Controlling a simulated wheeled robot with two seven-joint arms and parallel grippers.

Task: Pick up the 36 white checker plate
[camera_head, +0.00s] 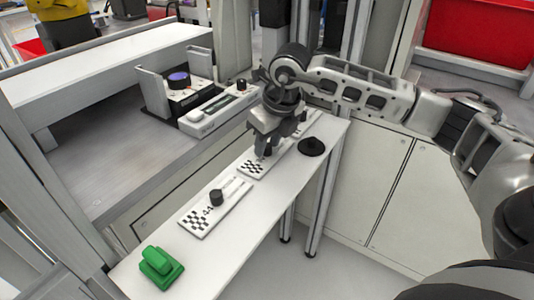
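Two white plates with black checker patterns lie on the narrow white table. The nearer checker plate (198,222) has a dark round knob (216,197) and a printed number that I cannot read surely. The farther checker plate (250,168) is partly hidden by my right gripper (264,154). No number can be read on it, so I cannot tell which plate is the 36. My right gripper points down with its fingertips at the farther plate, over where a knob could be hidden. Whether its fingers are closed on anything is not clear. My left gripper is out of view.
A green object (160,268) sits at the table's near end. A black disc (311,147) lies at its right edge, beside my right gripper. A grey workbench (100,160) with a device (215,108) stands to the left. White cabinets (350,185) stand to the right.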

